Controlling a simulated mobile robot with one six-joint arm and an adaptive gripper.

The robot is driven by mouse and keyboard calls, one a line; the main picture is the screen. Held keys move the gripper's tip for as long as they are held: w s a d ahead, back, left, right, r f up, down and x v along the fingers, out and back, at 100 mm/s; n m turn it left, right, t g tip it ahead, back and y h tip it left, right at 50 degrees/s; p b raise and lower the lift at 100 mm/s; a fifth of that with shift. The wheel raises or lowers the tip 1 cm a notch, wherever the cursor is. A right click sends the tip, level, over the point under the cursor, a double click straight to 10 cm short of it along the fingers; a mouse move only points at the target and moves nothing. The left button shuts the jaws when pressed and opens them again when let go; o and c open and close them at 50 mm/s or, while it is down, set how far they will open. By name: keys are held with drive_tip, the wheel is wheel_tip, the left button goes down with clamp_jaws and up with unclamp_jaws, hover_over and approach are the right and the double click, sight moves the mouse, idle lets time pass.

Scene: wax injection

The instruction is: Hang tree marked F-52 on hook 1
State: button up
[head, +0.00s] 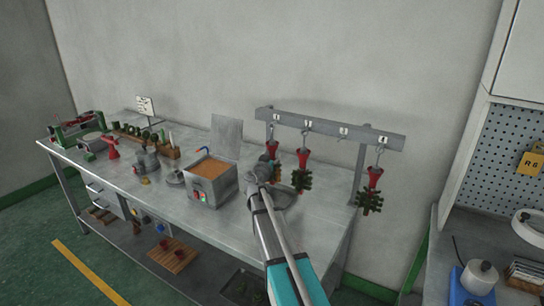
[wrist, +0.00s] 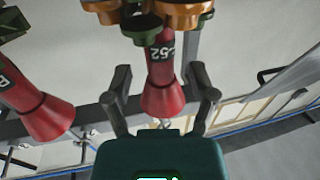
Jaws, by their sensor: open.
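A wax tree with a red cone and a black label reading 52, its first characters hard to read, stands between my fingers (wrist: 160,78) in the wrist view (wrist: 164,90). My gripper is open, with one finger on each side of the cone and visible gaps. In the head view this tree (head: 271,147) appears to hang under hook 1 (head: 272,130), its lower part mostly hidden by my gripper (head: 268,168). Its orange and green parts show in the wrist view. A second red tree (wrist: 40,115) is beside it there, its label only partly seen.
The rail (head: 325,127) carries numbered hooks. Trees with green parts hang on hook 2 (head: 303,158) and hook 4 (head: 374,180); hook 3 (head: 341,139) is empty. A wax pot (head: 211,182) with an open lid stands left of my arm on the bench.

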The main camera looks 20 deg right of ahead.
drive_tip(key=v, duration=1)
drive_tip(key=shift+s+r, duration=0.1)
idle(0.3)
drive_tip(key=s+a+f+n+g+y+p, duration=0.1)
drive_tip(key=s+a+f+g+y, duration=0.2)
drive_tip(key=s, duration=0.3)
drive_tip(key=s+a+f+n+g+y+p, duration=0.2)
drive_tip(key=s+a+f+g, duration=0.1)
drive_tip(key=s, duration=0.4)
drive_tip(key=s+a+f+n+g+y+p, duration=0.1)
drive_tip(key=s+a+f+g+y, duration=0.2)
drive_tip(key=s+f, duration=0.4)
drive_tip(key=shift+s+a+n+g+y, duration=0.15)
drive_tip(key=shift+a+g, duration=0.1)
drive_tip(key=shift+g, duration=0.35)
drive_tip(key=shift+s+a+n+g+y, duration=0.15)
drive_tip(key=shift+a+g, duration=0.1)
drive_tip(key=shift+g, duration=0.35)
drive_tip(key=s+a+n+g+y+p, duration=0.1)
drive_tip(key=s+a+n+g+y, duration=0.1)
drive_tip(key=s+a, duration=0.3)
drive_tip(key=shift+a+f+n+y, duration=0.25)
drive_tip(key=shift+a+n+y, duration=0.55)
drive_tip(key=shift+s, duration=0.15)
